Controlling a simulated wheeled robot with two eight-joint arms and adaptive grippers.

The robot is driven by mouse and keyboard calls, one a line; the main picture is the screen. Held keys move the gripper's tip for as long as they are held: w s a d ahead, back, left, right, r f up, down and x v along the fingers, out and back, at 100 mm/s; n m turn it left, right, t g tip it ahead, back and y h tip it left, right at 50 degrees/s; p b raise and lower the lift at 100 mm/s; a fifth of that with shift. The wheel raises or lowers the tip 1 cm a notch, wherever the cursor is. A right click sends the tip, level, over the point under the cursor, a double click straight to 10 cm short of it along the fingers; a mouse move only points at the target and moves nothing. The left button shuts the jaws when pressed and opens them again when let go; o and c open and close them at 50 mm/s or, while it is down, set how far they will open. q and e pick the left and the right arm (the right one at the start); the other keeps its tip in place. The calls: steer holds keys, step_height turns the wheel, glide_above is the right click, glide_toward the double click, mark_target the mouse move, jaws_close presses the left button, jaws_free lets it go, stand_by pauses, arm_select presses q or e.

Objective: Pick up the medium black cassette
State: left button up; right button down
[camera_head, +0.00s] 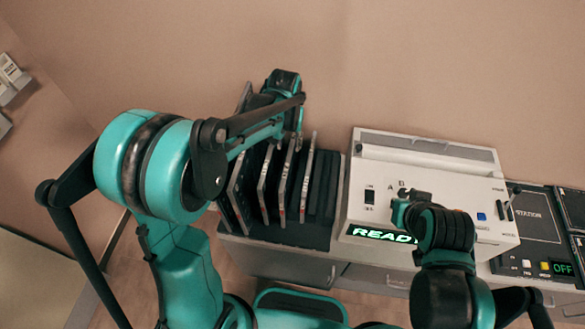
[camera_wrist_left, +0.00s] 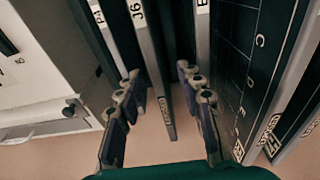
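Several dark cassettes with pale edges stand upright in a row on a black rack (camera_head: 312,232) in the head view. My left gripper (camera_head: 285,115) is above and behind the row, partly hidden by its own arm. In the left wrist view my left gripper (camera_wrist_left: 160,112) is open, its fingers apart. A cassette marked J6 (camera_wrist_left: 150,62) runs between the fingers, with no clear contact. I cannot tell which cassette is the medium one. My right gripper (camera_head: 404,206) is over the white machine; its fingers are not clear.
The white machine (camera_head: 375,185) with a READY display stands right of the rack. A dark control panel (camera_head: 530,225) showing OFF is further right. Neighbouring cassettes, including a large lettered one (camera_wrist_left: 255,70), stand close on both sides. The wall behind is bare.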

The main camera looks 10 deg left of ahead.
arm_select(q)
steer(key=shift+w+f, duration=0.25)
steer(key=shift+f, duration=0.1)
steer(key=f, duration=0.2)
steer(key=f+b, duration=0.1)
steer(key=f, duration=0.4)
steer(key=shift+w+d+f+b, duration=0.1)
steer(key=shift+w+d+b, duration=0.25)
jaws_close()
